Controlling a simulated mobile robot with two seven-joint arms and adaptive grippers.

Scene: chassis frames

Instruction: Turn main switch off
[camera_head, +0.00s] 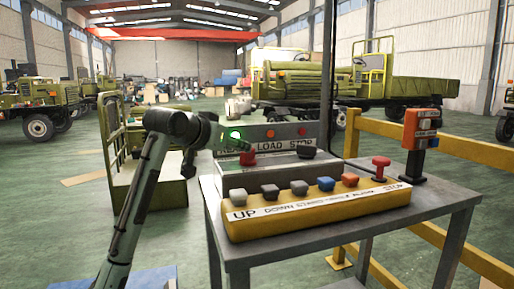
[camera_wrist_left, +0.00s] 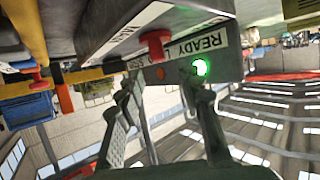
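A grey control box (camera_head: 275,174) stands on the metal table. Its back panel carries a lit green lamp (camera_head: 235,135) at the READY label. A red knob (camera_head: 248,158) sits on the box below that lamp; a black knob (camera_head: 306,151) is to its right. I cannot read which control is the main switch. My left gripper (camera_head: 242,147) is close to the lamp and red knob. The left wrist view, turned over, shows its fingers (camera_wrist_left: 157,86) apart with nothing between them, and the red knob (camera_wrist_left: 155,42) just beyond the tips. My right gripper is not in view.
In front is a yellow box (camera_head: 300,215) with several coloured knobs and a red mushroom button (camera_head: 381,163). An orange button box (camera_head: 422,125) stands at the table's right. A yellow railing (camera_head: 460,148) runs behind. A green cart (camera_head: 150,190) is left of the table.

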